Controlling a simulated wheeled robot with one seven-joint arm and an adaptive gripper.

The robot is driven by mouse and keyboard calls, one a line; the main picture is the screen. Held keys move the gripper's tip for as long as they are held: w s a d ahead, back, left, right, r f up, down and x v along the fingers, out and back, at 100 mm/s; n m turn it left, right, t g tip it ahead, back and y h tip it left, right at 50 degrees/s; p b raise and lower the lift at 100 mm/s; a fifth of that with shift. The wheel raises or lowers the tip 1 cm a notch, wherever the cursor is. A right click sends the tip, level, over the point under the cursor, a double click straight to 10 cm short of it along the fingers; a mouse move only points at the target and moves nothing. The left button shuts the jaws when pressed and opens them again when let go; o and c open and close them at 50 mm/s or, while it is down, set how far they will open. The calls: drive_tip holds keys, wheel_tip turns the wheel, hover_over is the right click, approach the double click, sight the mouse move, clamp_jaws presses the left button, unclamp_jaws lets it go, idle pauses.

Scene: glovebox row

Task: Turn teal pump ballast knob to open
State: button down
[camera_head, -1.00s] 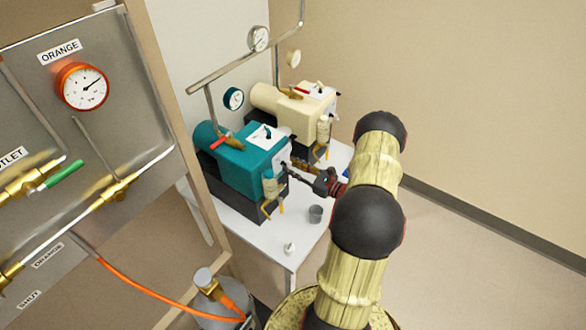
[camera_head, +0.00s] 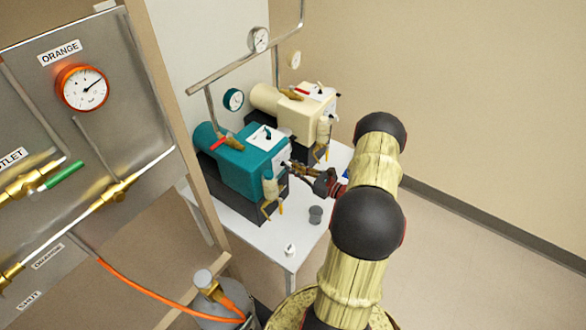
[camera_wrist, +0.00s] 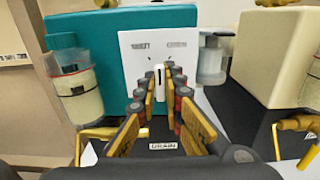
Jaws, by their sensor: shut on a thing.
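The teal pump (camera_head: 250,165) stands on the white table, and its body fills the upper left of the wrist view (camera_wrist: 90,38). Its white front plate (camera_wrist: 135,45) has small lettering along the top that I cannot read surely. The ballast knob (camera_wrist: 159,72), a small upright knob with a white face, sits on this plate. My gripper (camera_wrist: 158,85) is shut on the knob, with a finger on each side. In the head view my gripper (camera_head: 290,165) reaches the pump's front from the right. The fingers hide most of the knob.
The cream pump (camera_head: 305,110) stands just behind and right of the teal one. A "DRAIN" label (camera_wrist: 163,146) lies below the plate. An orange hose (camera_head: 150,293) runs at lower left.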

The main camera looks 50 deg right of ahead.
drive_tip(key=shift+m+p, duration=0.35)
drive_tip(key=shift+m, duration=0.05)
drive_tip(key=shift+d+m+p, duration=0.15)
drive_tip(key=shift+m+p, duration=1.3)
drive_tip(key=shift+m, duration=1.15)
drive_tip(key=c, duration=2)
unclamp_jaws()
drive_tip(key=shift+o, duration=0.4)
drive_tip(key=s+d, duration=0.1)
drive_tip(key=s, duration=1.1)
